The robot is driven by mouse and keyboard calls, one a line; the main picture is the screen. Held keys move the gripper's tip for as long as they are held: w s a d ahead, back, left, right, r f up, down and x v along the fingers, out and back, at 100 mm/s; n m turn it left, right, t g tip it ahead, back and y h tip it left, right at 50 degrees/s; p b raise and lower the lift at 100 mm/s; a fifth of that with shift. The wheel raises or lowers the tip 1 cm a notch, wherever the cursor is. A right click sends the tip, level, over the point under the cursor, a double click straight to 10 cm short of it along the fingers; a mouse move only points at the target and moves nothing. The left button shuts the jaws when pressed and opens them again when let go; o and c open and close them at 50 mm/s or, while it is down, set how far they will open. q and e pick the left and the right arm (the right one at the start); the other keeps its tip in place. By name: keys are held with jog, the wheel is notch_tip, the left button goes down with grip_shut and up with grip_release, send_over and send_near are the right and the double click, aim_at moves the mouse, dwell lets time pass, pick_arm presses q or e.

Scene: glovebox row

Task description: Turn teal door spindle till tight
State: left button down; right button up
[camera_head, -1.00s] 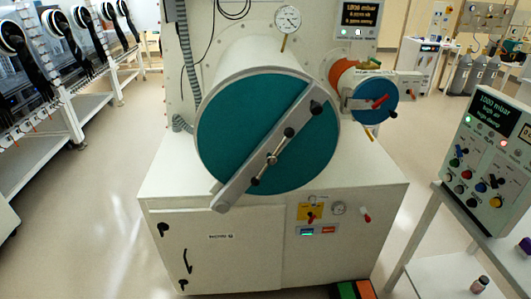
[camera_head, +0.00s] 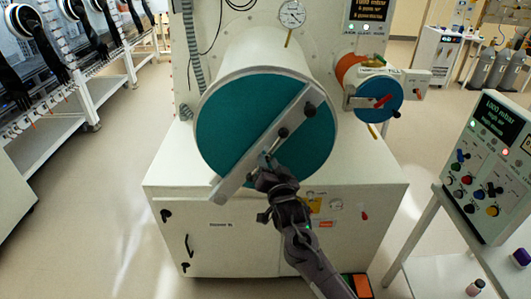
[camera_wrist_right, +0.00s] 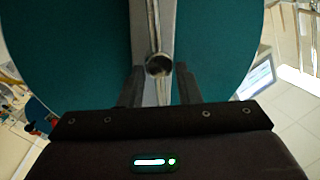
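The large teal door (camera_head: 225,120) closes the round white chamber in the head view, with a grey bar (camera_head: 232,183) slanting across it. The spindle handle on the bar shows its upper black knob (camera_head: 283,133); its lower end is hidden behind my right gripper (camera_head: 264,168). In the right wrist view the teal door (camera_wrist_right: 85,45) fills the back. The spindle's round knob end (camera_wrist_right: 158,65) stands between the two fingers of my right gripper (camera_wrist_right: 158,88), with gaps on both sides. The fingers are apart. My left gripper is out of view.
A smaller port with a blue door (camera_head: 373,103) and red handle stands to the right. A gauge (camera_head: 291,14) sits above the chamber. A control panel (camera_head: 487,155) on a stand is at the right. Floor is free at the left.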

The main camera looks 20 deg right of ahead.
aim_at(267, 157)
jog(key=shift+w+d+p, duration=0.1)
jog(key=shift+w+p, duration=0.35)
jog(key=shift+w, duration=1.4)
grip_shut()
